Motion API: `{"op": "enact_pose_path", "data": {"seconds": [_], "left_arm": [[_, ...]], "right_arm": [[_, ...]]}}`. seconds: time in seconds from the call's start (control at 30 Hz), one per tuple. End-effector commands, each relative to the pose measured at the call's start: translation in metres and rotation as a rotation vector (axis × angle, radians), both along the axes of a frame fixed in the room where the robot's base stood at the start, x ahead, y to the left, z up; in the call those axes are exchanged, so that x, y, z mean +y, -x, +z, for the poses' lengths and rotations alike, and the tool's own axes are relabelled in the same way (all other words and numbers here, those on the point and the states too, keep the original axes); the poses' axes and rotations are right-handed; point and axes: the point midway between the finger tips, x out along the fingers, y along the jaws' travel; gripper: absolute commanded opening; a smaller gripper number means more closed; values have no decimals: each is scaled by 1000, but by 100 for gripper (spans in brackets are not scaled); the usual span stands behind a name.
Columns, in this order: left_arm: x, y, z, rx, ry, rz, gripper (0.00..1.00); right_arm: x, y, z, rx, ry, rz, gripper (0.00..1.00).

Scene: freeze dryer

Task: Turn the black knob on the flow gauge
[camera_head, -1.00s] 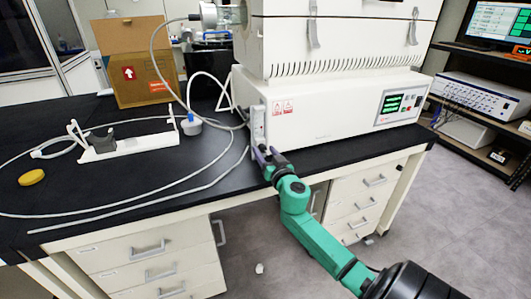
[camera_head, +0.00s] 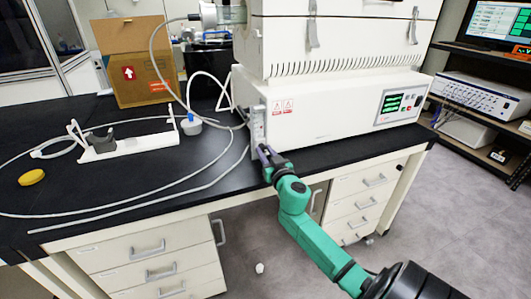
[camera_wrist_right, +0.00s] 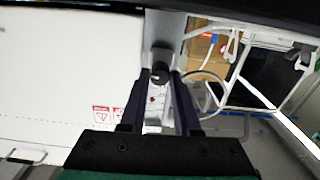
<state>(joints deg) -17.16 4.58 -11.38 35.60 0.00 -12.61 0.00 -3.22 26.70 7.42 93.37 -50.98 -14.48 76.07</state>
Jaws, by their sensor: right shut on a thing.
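The flow gauge (camera_head: 257,124) is a narrow upright clear-and-white strip on the left front edge of the white machine. Its black knob (camera_wrist_right: 160,73) shows in the right wrist view between my two finger ends. In the head view the knob is hidden behind my fingers. My right gripper (camera_head: 264,151) is at the lower end of the gauge, and it also shows in the right wrist view (camera_wrist_right: 160,78). Its dark fingers are shut on the knob, one on each side. My left gripper is not in view.
The white machine (camera_head: 340,105) stands on the black bench top (camera_head: 130,180). Loose white tubing (camera_head: 140,211) lies left of my gripper. A white stand (camera_head: 125,148), a yellow disc (camera_head: 31,177) and a cardboard box (camera_head: 135,60) are farther left.

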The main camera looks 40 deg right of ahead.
Motion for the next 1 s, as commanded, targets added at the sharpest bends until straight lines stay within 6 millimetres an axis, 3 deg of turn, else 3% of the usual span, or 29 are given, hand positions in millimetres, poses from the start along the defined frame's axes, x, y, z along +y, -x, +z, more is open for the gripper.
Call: {"op": "enact_pose_path", "data": {"seconds": [1.0], "left_arm": [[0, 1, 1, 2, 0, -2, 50]], "right_arm": [[2, 0, -3, 317, 899, 2, 0]]}}
